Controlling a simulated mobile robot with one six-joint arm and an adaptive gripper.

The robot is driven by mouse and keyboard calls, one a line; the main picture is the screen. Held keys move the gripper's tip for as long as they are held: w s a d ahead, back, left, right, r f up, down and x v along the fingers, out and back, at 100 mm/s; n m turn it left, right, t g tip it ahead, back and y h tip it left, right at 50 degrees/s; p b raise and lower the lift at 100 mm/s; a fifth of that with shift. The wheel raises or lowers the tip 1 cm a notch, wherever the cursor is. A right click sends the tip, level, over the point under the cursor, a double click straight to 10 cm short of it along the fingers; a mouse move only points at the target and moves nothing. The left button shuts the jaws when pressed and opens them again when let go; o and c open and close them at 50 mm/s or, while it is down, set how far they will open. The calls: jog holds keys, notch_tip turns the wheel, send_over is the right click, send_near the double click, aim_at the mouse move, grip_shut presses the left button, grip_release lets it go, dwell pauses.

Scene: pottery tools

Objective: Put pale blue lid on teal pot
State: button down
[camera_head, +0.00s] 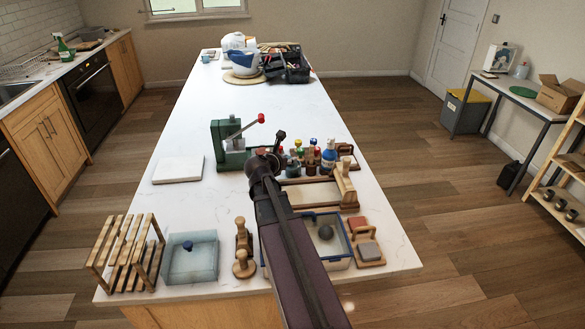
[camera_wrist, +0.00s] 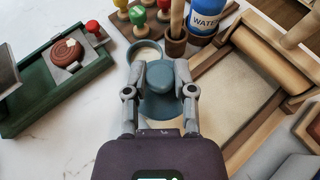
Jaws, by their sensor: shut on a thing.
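My gripper (camera_wrist: 160,92) is shut on the pale blue lid (camera_wrist: 160,76), a smooth rounded blue-grey piece between the two fingers. In the wrist view the teal pot (camera_wrist: 133,55) shows just beyond the lid, with a blue-green rim and a cream inside. The lid hides part of it, so I cannot tell whether they touch. A cream round surface shows below the lid. In the head view my gripper (camera_head: 266,160) is over the worktop between the green press and the bottles; my arm hides the lid there.
The green press (camera_head: 232,142) stands left of my gripper. Knobbed stamps (camera_wrist: 138,14), a blue water bottle (camera_wrist: 208,18) and a wooden roller board (camera_wrist: 262,75) crowd the far and right sides. A white slab (camera_head: 178,170) lies left. The worktop's middle left is clear.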

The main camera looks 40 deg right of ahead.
jog(key=s+a+m+g, duration=0.1)
jog(key=s+a, duration=0.3)
jog(key=s, duration=0.1)
jog(key=shift+s+a+f+h+b, duration=0.25)
jog(key=shift+s+a+h+b, duration=0.05)
jog(key=shift+s, duration=0.05)
jog(key=shift+w, duration=0.1)
jog(key=w+d+f+b, duration=0.1)
jog(key=w+d, duration=0.9)
jog(key=shift+w+d+f, duration=0.15)
jog(key=shift+w+f, duration=0.05)
jog(key=f+b, duration=0.2)
jog(key=w+d+f+b, duration=0.1)
jog(key=b, duration=0.1)
jog(key=shift+f, duration=0.35)
